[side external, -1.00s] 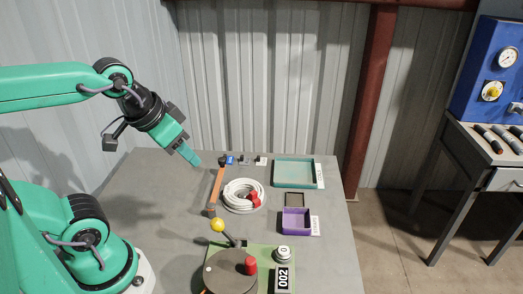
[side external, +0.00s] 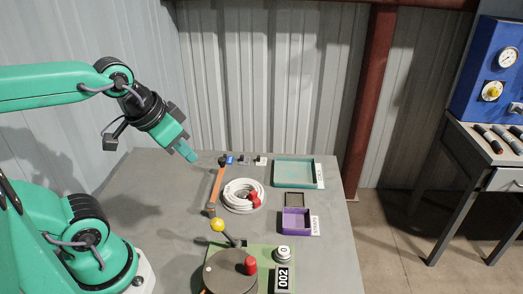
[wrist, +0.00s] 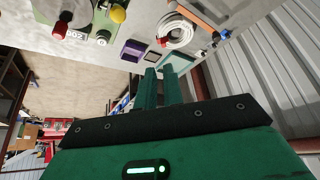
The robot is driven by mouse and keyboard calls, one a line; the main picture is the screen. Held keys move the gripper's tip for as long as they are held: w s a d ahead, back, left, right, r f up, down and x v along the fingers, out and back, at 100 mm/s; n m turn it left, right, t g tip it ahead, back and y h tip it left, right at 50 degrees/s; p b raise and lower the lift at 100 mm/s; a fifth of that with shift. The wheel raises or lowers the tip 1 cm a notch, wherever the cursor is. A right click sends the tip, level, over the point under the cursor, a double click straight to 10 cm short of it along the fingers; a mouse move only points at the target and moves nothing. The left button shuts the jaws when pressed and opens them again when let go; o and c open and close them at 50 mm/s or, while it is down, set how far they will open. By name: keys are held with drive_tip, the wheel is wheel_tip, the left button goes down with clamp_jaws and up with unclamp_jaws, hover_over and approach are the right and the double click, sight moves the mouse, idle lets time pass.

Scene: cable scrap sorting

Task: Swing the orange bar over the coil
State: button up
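The orange bar (side external: 217,187) lies along the left side of the white coil (side external: 230,202), beside it and not over it. A dark piece is at each end of the bar. In the wrist view the orange bar (wrist: 207,12) shows at the top edge near the coil (wrist: 174,32). A red piece (side external: 254,198) stands at the coil's right side. My gripper (side external: 192,157) is in the air above the table, left of the bar's far end and apart from it. In the wrist view my gripper's two fingers (wrist: 160,72) have a narrow gap with nothing between them.
A teal tray (side external: 294,185) and a purple bin (side external: 296,234) stand right of the coil. A yellow-knobbed lever (side external: 217,225) and a grey turntable (side external: 226,270) are at the front. Small blue (side external: 230,160) and white parts lie at the back. The table's left side is clear.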

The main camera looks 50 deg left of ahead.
drive_tip(key=shift+w+a+m, duration=0.25)
drive_tip(key=shift+w+m, duration=0.05)
drive_tip(key=shift+w, duration=0.1)
clamp_jaws()
drive_tip(key=w+a+f+m+g, duration=0.2)
drive_tip(key=w+a+f+m, duration=0.4)
drive_tip(key=a, duration=0.3)
drive_tip(key=w+a+f+m+g, duration=0.3)
drive_tip(key=w+a+f+m, duration=0.3)
drive_tip(key=w+a, duration=0.3)
drive_tip(key=shift+w+a+f+m+g, duration=0.2)
drive_tip(key=shift+w+a+m+g, duration=0.1)
drive_tip(key=shift+a+m, duration=0.2)
drive_tip(key=shift+f, duration=0.1)
